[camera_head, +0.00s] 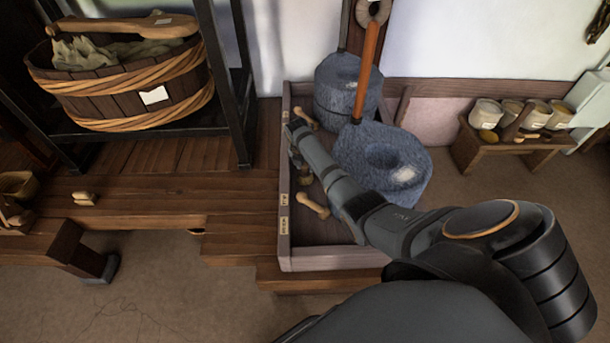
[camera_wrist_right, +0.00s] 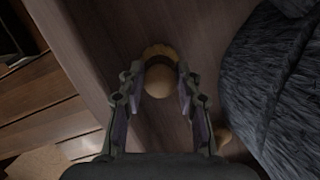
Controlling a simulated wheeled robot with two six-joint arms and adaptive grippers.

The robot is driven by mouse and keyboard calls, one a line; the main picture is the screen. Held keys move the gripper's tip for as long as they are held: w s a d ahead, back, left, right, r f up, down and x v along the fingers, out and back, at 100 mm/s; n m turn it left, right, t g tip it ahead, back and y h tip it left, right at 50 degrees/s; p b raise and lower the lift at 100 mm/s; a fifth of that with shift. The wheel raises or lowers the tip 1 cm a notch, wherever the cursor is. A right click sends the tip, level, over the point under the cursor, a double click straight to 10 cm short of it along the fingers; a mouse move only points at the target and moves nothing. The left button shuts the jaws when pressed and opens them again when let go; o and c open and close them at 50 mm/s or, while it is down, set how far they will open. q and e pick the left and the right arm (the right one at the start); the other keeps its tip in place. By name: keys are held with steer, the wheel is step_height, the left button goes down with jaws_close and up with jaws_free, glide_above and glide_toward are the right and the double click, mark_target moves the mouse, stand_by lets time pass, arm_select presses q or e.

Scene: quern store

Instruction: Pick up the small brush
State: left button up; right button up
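In the right wrist view, a rounded tan wooden piece with a paler, fringed-looking far edge, which looks like the small brush (camera_wrist_right: 159,79), lies on the wooden tray floor. My right gripper (camera_wrist_right: 155,84) is open, one finger on each side of it, with gaps that look clear. In the head view my right gripper (camera_head: 294,142) reaches down inside the tray's left wall. Small wooden pieces lie around it, one beyond (camera_head: 305,118) and one nearer (camera_head: 312,205); I cannot tell which is the brush there. My left gripper is not in view.
The low-walled wooden tray (camera_head: 335,259) also holds two rough grey stones, a far one (camera_head: 340,90) and a nearer one (camera_head: 385,160), close right of my gripper. A wooden handle (camera_head: 367,70) stands upright there. A dark shelf frame (camera_head: 236,90) holds a tub (camera_head: 120,92) at left.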

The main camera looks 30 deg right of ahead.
jaws_close()
steer(key=shift+r, duration=0.15)
step_height(320, 180, up, 10)
steer(key=p, duration=0.2)
steer(key=shift+p, duration=0.35)
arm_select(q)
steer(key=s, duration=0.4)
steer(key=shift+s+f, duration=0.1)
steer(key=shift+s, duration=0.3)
arm_select(e)
steer(key=shift+c, duration=1.1)
jaws_free()
steer(key=shift+c, duration=1.3)
